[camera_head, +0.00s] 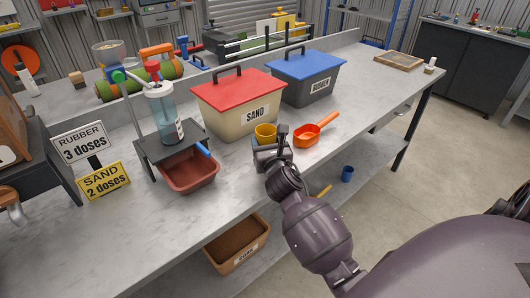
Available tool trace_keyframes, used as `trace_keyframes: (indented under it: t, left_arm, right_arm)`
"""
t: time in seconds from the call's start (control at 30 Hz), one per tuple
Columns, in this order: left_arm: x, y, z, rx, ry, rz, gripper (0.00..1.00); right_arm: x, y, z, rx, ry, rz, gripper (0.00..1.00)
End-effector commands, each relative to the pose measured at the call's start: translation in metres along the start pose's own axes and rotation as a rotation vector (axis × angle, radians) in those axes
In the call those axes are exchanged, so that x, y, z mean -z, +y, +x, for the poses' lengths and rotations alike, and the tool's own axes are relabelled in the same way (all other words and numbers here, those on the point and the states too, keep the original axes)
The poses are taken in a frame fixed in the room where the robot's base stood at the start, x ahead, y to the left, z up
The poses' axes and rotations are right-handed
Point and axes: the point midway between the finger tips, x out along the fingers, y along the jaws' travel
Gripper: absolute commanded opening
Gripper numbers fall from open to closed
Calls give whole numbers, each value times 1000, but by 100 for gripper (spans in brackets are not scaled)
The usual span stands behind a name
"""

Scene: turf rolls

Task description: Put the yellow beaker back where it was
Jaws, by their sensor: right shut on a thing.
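The yellow beaker (265,131) is by the front of the sand box, near the front edge of the bench. My right gripper (269,148) reaches in from the lower right and is shut on the beaker. The gripper hides the beaker's lower part, so I cannot tell whether it touches the bench top. The beaker looks upright. My left gripper is not in view.
The red-lidded sand box (222,109) stands just behind the beaker, and a blue-lidded box (309,83) is further right. An orange scoop (307,135) lies close on the right. A red-brown tray (195,185) and dispenser stand (150,147) are left.

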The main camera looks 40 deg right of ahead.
Motion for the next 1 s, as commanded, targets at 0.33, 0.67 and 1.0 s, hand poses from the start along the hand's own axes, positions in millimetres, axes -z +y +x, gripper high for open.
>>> trace_keyframes:
  t: [0.33, 0.67, 1.0]
  left_arm:
    - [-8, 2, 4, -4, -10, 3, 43]
    - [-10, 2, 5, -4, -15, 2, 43]
    - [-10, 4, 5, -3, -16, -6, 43]
  right_arm:
    - [31, 0, 0, 1, 2, 0, 35]
    - [35, 1, 0, 0, 3, -1, 35]
    - [34, 1, 0, 0, 3, 0, 86]
